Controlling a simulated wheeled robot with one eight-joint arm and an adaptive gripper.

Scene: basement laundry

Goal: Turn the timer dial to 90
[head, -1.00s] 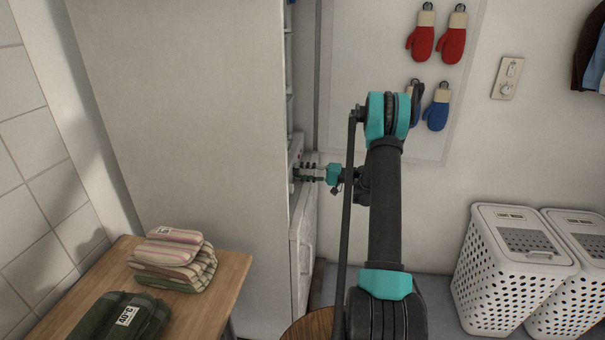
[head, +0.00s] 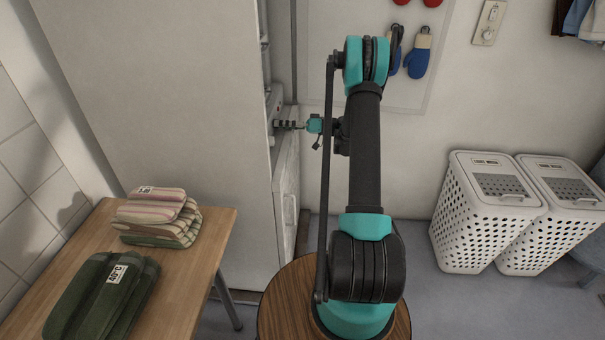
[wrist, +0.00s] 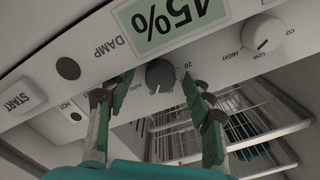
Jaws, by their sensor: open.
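A dark grey round dial (wrist: 160,75) with a pale pointer line sits on a white control panel (wrist: 215,55), seen upside down in the wrist view. Printing beside it includes "20" and what looks like "AUTO"; I cannot make out a 90 mark. My gripper (wrist: 157,84) is open, with one fingertip on each side of the dial. I cannot tell whether the fingers touch it. In the head view my gripper (head: 287,124) reaches left to the panel at the tall cabinet's edge, and the dial is hidden there.
A white knob (wrist: 262,33), a display reading 45% (wrist: 165,22) and a START button (wrist: 18,101) share the panel. Wire racks (wrist: 240,120) lie below. In the head view a wooden table (head: 190,270) holds folded towels, and laundry baskets (head: 487,225) stand right.

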